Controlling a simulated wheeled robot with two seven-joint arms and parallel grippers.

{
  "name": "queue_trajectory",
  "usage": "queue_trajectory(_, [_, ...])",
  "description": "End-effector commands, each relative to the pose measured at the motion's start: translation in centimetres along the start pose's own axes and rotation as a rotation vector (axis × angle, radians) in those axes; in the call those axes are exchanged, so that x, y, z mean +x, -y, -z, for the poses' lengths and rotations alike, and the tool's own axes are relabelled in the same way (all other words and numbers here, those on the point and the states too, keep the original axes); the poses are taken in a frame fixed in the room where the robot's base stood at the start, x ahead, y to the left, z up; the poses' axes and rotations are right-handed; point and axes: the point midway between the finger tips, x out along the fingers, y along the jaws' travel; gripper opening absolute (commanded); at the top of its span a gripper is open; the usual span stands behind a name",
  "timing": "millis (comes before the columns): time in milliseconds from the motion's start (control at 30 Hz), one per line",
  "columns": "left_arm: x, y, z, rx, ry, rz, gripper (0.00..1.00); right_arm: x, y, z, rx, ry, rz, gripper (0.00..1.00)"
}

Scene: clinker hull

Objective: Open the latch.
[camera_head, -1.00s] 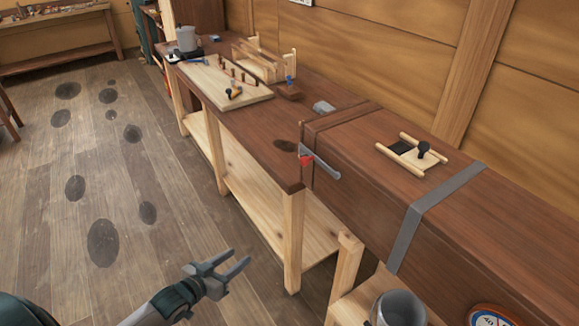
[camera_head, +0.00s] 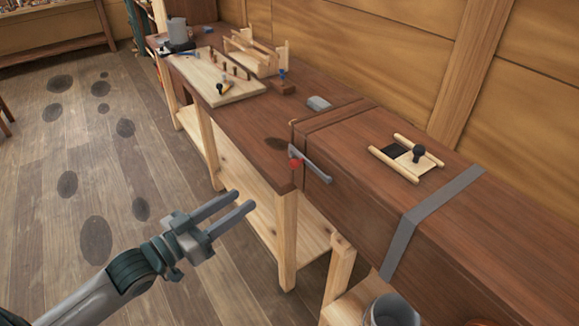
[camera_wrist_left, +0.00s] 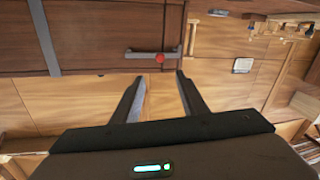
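The latch is a grey bar (camera_head: 316,168) with a red knob (camera_head: 296,164), on the near end of a long dark wooden box (camera_head: 350,190). In the left wrist view the latch bar (camera_wrist_left: 140,53) lies straight across the wood, its red knob (camera_wrist_left: 160,58) ahead of the fingers. My left gripper (camera_head: 242,200) is open and empty, to the left of and below the latch in the head view, with a gap to it. In the wrist view the gap between the fingertips (camera_wrist_left: 160,78) lines up roughly with the red knob. My right gripper is not in view.
On the box top are a grey strap (camera_head: 430,220) and a small panel with a black knob (camera_head: 418,153) between pale rails. A workbench (camera_head: 255,125) holds a pale board (camera_head: 222,85) and tools. A metal bucket (camera_head: 392,312) stands below the box. The floor at left is open.

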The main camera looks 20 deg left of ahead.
Motion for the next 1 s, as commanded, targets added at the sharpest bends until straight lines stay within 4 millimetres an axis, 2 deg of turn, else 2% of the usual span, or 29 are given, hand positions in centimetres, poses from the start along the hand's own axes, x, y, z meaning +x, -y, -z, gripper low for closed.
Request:
queue_trajectory(167, [0.7, 0.0, 0.1, 0.000, -0.002, 0.000, 0.39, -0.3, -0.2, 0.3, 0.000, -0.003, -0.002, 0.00])
queue_trajectory(367, [2.5, 0.0, 0.3, 0.002, -0.002, 0.001, 0.39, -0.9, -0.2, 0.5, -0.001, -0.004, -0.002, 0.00])
queue_trajectory(767, [8.0, 0.0, 0.3, 0.000, -0.002, 0.001, 0.39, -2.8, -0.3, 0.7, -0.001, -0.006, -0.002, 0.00])
queue_trajectory(1000, [11.9, 0.0, 0.4, 0.001, -0.002, 0.001, 0.39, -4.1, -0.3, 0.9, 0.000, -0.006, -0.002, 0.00])
